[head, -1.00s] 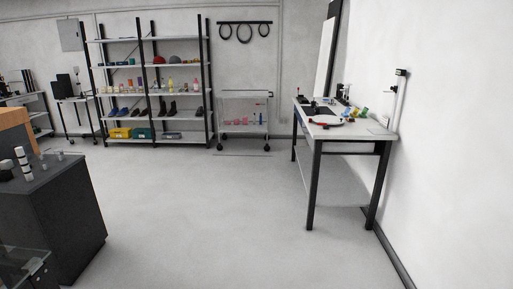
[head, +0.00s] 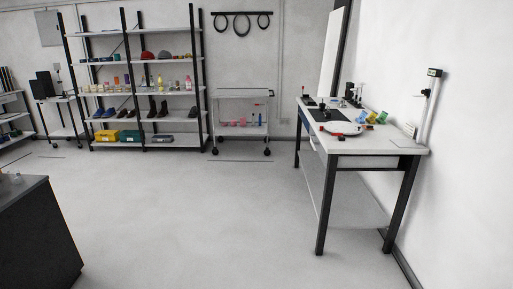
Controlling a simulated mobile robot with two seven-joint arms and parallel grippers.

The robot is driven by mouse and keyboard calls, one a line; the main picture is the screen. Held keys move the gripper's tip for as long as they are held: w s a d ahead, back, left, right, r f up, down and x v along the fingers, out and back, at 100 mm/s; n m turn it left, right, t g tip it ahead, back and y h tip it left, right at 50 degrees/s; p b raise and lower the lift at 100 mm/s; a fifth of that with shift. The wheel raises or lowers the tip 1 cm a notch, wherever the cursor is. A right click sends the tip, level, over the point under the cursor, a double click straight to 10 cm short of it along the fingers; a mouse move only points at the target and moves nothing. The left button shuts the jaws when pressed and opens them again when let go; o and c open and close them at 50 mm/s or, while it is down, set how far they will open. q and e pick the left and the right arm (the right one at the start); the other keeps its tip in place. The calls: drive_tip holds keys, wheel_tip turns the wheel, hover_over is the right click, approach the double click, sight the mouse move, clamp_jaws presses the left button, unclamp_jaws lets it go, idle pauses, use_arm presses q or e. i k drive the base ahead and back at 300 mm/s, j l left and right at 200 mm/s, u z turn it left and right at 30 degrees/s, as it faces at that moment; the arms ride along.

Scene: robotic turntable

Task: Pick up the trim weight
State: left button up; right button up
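I cannot make out a trim weight for certain at this distance. A white workbench (head: 375,145) with dark legs stands against the right wall. On it is a round white turntable (head: 343,129) with small red parts at its edge. Small yellow, blue and green items (head: 372,117) sit behind the turntable, and a dark mat (head: 325,114) with dark devices lies at the far end. Any of these small things could be the weight; they are too small to tell. Neither of my grippers is in view.
A dark cabinet (head: 38,235) stands at the near left. Shelving (head: 170,63) with bottles, shoes and boxes stands at the back wall, beside a wheeled cart (head: 240,97). The grey floor (head: 200,215) between the cabinet and the workbench is clear.

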sight(328, 114)
drive_tip(key=i, duration=6.5)
drive_tip(key=i+z, duration=0.25)
drive_tip(key=z, duration=0.25)
drive_tip(key=i+j+z, duration=0.15)
drive_tip(key=z, duration=0.3)
drive_tip(key=i+z, duration=0.1)
drive_tip(key=z, duration=1.3)
drive_tip(key=i+l+z, duration=0.1)
drive_tip(key=z, duration=1.2)
drive_tip(key=i+j, duration=0.05)
